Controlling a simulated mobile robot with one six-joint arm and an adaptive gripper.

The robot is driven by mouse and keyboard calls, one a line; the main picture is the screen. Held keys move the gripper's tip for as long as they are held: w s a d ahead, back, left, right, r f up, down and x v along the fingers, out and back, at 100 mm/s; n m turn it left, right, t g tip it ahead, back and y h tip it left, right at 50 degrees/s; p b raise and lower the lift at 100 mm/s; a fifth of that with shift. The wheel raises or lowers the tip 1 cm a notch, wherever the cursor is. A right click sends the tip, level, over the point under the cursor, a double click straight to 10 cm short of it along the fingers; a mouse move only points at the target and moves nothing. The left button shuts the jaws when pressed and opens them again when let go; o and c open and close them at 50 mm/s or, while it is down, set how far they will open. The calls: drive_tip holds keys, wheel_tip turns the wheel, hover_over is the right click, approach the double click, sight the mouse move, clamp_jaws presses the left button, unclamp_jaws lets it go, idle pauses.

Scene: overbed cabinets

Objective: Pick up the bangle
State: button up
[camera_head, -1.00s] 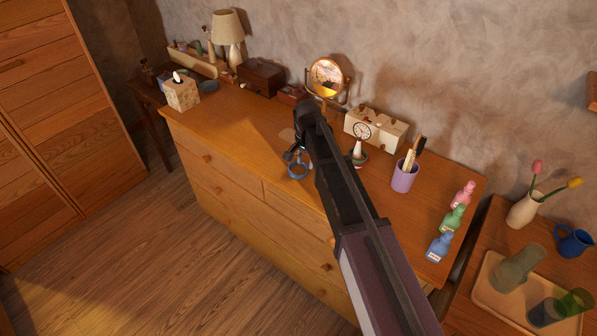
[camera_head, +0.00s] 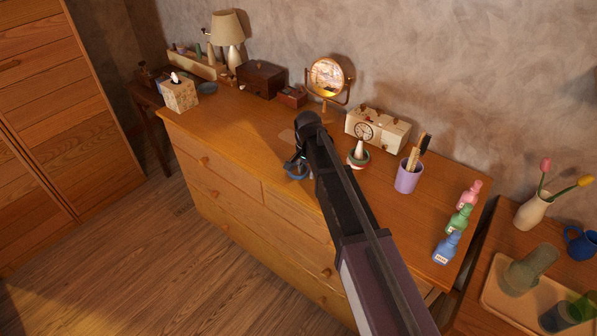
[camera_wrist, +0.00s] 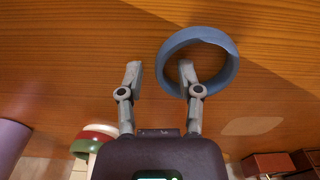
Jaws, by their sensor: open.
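The blue bangle (camera_wrist: 229,70) lies on the dresser top near its front edge. It also shows in the head view (camera_head: 296,177), partly hidden by my gripper. My gripper (camera_wrist: 160,72) is open and empty. In the wrist view its right fingertip appears within the ring's opening and its left fingertip outside, so the bangle's left wall lies between them. I cannot tell how far the fingertips are above the wood. More bangles, red, green and white (camera_wrist: 95,137), sit around a pale cone (camera_head: 360,148) to the right of my arm.
Behind stand a round mirror (camera_head: 327,77), a cream clock (camera_head: 385,130) and a small red-brown box (camera_head: 292,97). A purple cup (camera_head: 407,178) with brushes and several bottles (camera_head: 447,247) are at right.

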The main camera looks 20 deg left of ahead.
sight(307, 172)
clamp_jaws()
idle(0.3)
drive_tip(key=shift+r, duration=0.25)
wheel_tip(307, 172, up, 4)
drive_tip(key=p, duration=0.4)
drive_tip(key=shift+f, duration=0.15)
drive_tip(key=s+d, duration=0.4)
drive_tip(key=s, duration=0.3)
drive_tip(key=s+d+p, duration=0.1)
drive_tip(key=s+d, duration=0.2)
drive_tip(key=s, duration=0.4)
drive_tip(key=shift+d+r, duration=0.4)
